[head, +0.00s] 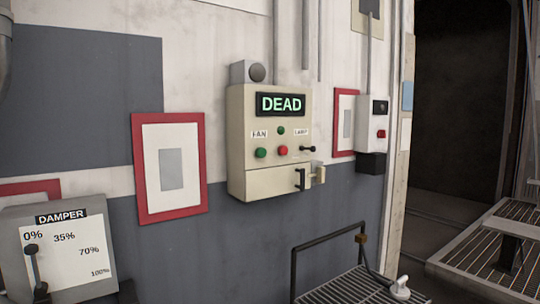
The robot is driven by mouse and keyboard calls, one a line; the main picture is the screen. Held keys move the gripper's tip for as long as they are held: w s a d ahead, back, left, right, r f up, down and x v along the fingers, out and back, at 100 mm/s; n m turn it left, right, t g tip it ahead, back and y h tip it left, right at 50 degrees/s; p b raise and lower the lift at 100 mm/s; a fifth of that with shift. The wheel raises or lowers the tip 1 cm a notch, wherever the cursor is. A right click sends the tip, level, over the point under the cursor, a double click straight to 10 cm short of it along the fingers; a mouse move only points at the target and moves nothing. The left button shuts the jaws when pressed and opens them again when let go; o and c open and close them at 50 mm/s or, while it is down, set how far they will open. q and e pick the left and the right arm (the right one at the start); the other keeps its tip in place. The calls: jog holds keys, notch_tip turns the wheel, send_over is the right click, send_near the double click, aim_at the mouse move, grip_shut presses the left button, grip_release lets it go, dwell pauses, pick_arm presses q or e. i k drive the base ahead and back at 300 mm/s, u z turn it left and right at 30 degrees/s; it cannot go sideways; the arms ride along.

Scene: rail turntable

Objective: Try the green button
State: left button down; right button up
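A cream control box (236,130) hangs on the wall near the middle of the head view. Its screen (281,104) reads "DEAD" in green letters. A green button (261,153) sits on its face below the "FAN" label (259,134). A red button (283,150) is just to its right. A smaller green round part (281,130) sits above, between the "FAN" and "LAMP" labels. A small black lever (308,149) is at the right, below "LAMP". Neither of my grippers is in view, and nothing covers the green button.
A damper panel (70,258) with a lever near 0% stands at lower left. A smaller box (379,110) with a red button is on the wall to the right. A railed grating (350,290) is at the bottom, and a dark opening (455,110) lies at right.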

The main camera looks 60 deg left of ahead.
aim_at(261, 153)
jog(key=u, duration=0.25)
jog(key=i, duration=1.05)
jog(key=u, duration=1.15)
jog(key=i, duration=0.9)
jog(key=u, duration=0.4)
jog(key=k, duration=0.55)
jog(key=u, duration=0.2)
jog(key=i, duration=0.6)
jog(key=z, duration=0.05)
